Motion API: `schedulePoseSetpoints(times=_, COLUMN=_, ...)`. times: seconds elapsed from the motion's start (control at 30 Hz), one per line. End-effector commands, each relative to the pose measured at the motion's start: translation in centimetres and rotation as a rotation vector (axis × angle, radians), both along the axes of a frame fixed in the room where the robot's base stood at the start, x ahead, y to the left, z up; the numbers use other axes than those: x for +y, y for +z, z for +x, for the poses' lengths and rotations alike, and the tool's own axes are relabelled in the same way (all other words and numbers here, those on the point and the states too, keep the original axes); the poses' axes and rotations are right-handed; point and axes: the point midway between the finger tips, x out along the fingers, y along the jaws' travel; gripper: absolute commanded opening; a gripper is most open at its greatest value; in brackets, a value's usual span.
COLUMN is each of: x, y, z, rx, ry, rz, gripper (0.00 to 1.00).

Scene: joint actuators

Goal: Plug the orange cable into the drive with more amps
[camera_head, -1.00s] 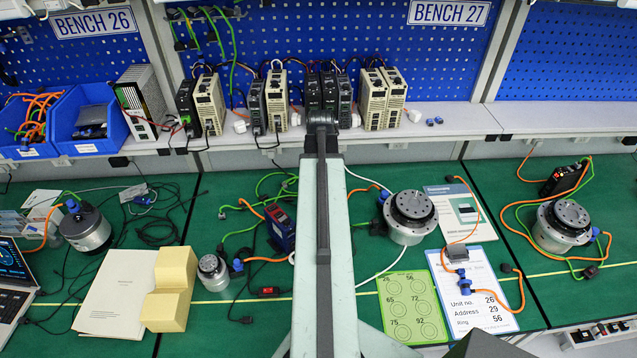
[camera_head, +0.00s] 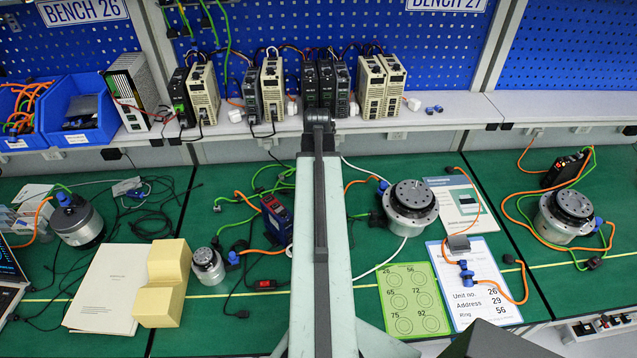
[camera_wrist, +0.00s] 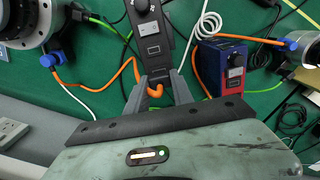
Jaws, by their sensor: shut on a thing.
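My gripper (camera_wrist: 157,95) is in the wrist view, its two grey fingers shut around the end of an orange cable (camera_wrist: 97,89). This cable runs left to a blue connector (camera_wrist: 54,58) beside a large round actuator. The cable end is close to the near face of a black drive (camera_wrist: 147,35) with a dial and label. I cannot tell whether it touches or is inserted. A blue and red drive (camera_wrist: 222,60) stands to the right; it also shows in the head view (camera_head: 277,217). Amp markings are too small to read. My arm hides the gripper in the head view.
A white cable (camera_wrist: 205,25) curves between the two drives. The large actuator (camera_head: 411,205) stands right of my arm, near a green ring card (camera_head: 413,300) and a white unit sheet (camera_head: 482,290).

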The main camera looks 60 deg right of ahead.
Motion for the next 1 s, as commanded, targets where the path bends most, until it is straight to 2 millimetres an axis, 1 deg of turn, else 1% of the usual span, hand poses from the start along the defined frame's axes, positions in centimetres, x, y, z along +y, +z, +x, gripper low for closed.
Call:
schedulePoseSetpoints(times=0.4, x=0.01, y=-0.85, z=-0.23, rx=0.0, ry=-0.001, rz=0.0, gripper=0.0)
schedulePoseSetpoints(times=1.0, x=-0.03, y=-0.95, z=-0.3, rx=0.0, ry=-0.002, rz=0.0, gripper=0.0)
